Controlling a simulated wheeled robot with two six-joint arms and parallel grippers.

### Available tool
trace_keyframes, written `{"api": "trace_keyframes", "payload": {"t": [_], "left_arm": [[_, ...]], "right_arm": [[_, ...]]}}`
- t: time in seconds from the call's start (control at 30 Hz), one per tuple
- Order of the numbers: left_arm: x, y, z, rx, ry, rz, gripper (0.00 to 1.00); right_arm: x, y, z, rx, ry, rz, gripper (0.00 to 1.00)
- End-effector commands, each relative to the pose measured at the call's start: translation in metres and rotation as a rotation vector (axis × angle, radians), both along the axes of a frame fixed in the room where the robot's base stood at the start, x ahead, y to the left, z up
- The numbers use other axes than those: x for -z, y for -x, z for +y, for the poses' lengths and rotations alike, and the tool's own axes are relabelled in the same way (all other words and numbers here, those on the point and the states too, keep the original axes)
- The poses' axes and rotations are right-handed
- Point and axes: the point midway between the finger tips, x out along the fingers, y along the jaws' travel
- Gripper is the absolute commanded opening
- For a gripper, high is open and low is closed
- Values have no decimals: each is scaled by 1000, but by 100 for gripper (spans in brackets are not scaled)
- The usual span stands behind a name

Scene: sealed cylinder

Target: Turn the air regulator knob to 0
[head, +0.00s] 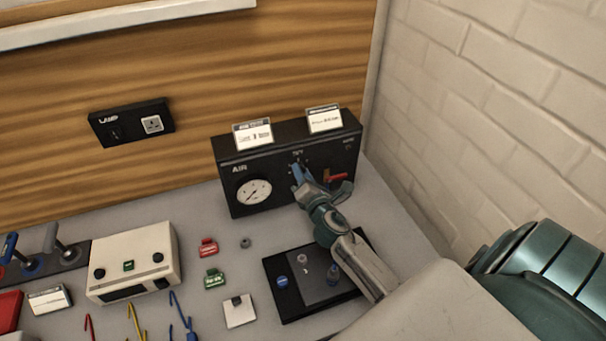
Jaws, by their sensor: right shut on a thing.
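The black air regulator box (225,175) stands on the bench against the wooden back wall, marked AIR. A round white gauge (253,192) is on the left of its front; its reading is too small to tell. A blue knob (297,171) sits near the middle of the front, partly hidden by my gripper. My right gripper (301,181) reaches up from the lower right and is shut on the knob. The knob's scale and pointer are too small to read. My left gripper is out of view.
A red lever (337,177) is close right of my right gripper. A black plate with a blue button (282,282) lies under my right arm. A cream box (134,262), small red and green parts, and coloured hooks are to the left. A brick wall (500,90) bounds the right.

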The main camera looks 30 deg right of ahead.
Motion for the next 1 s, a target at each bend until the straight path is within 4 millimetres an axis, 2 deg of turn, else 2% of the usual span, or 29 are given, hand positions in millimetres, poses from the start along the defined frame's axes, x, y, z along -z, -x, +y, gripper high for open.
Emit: {"api": "trace_keyframes", "payload": {"t": [0.33,0.37,0.43,0.47,0.77,0.87,1.0], "left_arm": [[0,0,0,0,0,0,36],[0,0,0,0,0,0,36],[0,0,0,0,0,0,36],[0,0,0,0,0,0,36],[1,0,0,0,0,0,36],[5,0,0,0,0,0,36],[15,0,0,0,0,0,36]], "right_arm": [[3,1,0,1,2,6,6],[3,1,0,1,2,6,34],[3,1,0,0,2,6,48],[3,1,0,1,2,5,50],[2,2,0,0,2,2,50],[3,11,2,1,0,2,50],[6,35,8,-1,1,4,50]]}}
